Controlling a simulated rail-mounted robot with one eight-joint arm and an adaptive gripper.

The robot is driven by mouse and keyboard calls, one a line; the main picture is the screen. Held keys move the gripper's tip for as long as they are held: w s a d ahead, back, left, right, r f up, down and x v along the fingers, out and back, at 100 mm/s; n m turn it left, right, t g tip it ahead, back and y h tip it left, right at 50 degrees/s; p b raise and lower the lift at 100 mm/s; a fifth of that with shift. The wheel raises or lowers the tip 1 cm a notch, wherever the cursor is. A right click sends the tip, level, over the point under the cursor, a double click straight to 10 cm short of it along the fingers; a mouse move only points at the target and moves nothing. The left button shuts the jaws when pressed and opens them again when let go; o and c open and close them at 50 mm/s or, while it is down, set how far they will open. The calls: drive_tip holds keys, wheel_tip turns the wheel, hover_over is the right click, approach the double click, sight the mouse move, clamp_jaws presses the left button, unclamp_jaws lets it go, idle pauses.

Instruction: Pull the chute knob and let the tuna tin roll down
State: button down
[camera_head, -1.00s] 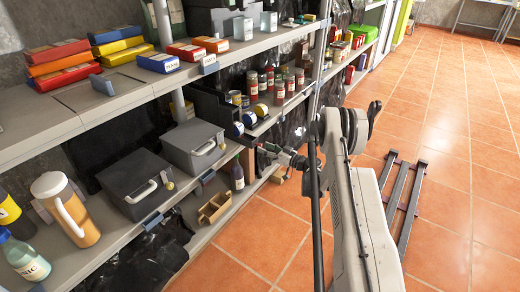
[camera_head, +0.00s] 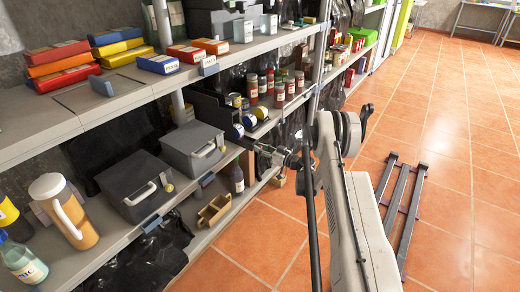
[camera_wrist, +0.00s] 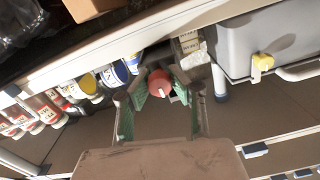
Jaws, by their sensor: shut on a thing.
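The chute (camera_head: 207,106) is a dark, sloping holder on the middle shelf, with blue-ended tins (camera_head: 237,131) at its front; the blue tins (camera_wrist: 113,74) also show in the wrist view. I cannot read which one is the tuna tin. In the head view my gripper (camera_head: 258,148) is at the shelf front, just below the tins; the knob is hidden there.
Grey boxes with handles (camera_head: 193,148) stand left of the chute. Red-labelled jars (camera_head: 279,95) stand to its right. A dark bottle (camera_head: 237,178) and a wooden crate (camera_head: 214,210) are below. The tiled floor right of the shelf is open, apart from a dark rail frame (camera_head: 403,200).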

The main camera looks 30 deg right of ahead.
drive_tip(key=shift+v, duration=1.5)
drive_tip(key=c, duration=1.5)
unclamp_jaws()
drive_tip(key=v, duration=1.2)
